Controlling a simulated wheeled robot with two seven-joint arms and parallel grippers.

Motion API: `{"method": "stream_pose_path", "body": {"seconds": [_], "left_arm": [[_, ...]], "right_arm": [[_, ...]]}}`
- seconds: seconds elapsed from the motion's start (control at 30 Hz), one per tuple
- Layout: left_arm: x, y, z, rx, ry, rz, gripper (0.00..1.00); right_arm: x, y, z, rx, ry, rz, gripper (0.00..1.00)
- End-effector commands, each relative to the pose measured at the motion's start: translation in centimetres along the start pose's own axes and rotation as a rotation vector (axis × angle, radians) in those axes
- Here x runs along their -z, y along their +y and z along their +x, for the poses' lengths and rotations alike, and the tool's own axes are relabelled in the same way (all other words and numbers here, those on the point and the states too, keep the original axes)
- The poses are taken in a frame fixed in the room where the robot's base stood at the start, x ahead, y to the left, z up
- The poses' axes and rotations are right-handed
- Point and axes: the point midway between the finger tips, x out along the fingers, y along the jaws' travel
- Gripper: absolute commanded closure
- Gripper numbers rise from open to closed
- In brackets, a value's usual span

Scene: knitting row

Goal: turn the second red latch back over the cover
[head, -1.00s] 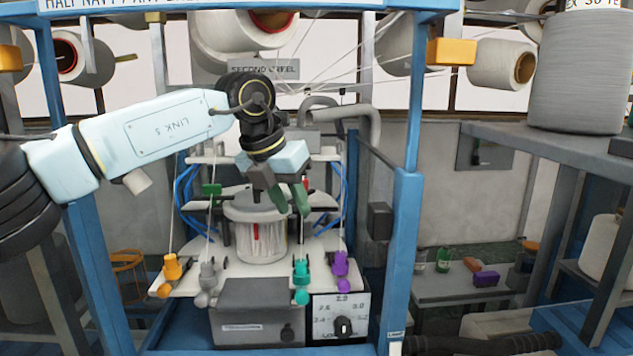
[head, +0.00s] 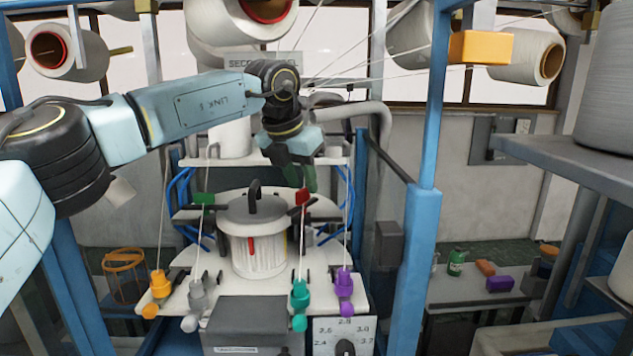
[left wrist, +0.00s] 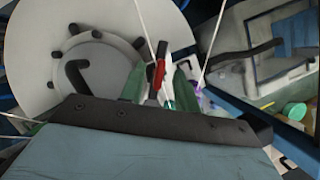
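A red latch (head: 302,197) stands at the right side of the cover, on a dark arm. A green latch (head: 204,198) is at the left side. My left gripper (head: 302,190) points down at the red latch, its green fingers just above and behind it. In the left wrist view the red latch (left wrist: 158,76) shows between the two spread fingers (left wrist: 157,88); contact cannot be told. My right gripper is in neither view.
A red strip (head: 251,247) marks the drum front. Orange, grey, teal and purple yarn feeders (head: 343,283) stand along the front plate, with taut threads rising near my arm. A blue post (head: 425,240) stands right. A side table (head: 450,293) holds small items.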

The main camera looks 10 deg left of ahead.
Motion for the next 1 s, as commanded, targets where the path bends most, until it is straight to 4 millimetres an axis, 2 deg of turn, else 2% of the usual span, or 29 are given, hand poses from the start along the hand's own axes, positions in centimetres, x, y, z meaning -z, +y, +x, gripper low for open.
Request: {"method": "stream_pose_path", "body": {"seconds": [0.03,0.13,0.47,0.7,1.0], "left_arm": [[0.33,0.1,0.8,0.0,0.0,-0.002,0.68],[0.44,0.12,1.24,-0.001,-0.001,-0.003,0.68],[0.4,0.04,1.37,-0.001,-0.001,-0.003,0.68],[0.4,0.04,1.36,-0.001,-0.001,-0.003,0.98],[0.39,0.06,1.32,0.004,-0.001,0.005,1.0]], "right_arm": [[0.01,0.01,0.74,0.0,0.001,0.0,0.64],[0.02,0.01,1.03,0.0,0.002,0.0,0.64],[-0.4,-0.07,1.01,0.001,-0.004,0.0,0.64],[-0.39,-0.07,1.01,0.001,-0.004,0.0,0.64],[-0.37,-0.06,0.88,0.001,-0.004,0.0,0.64]]}}
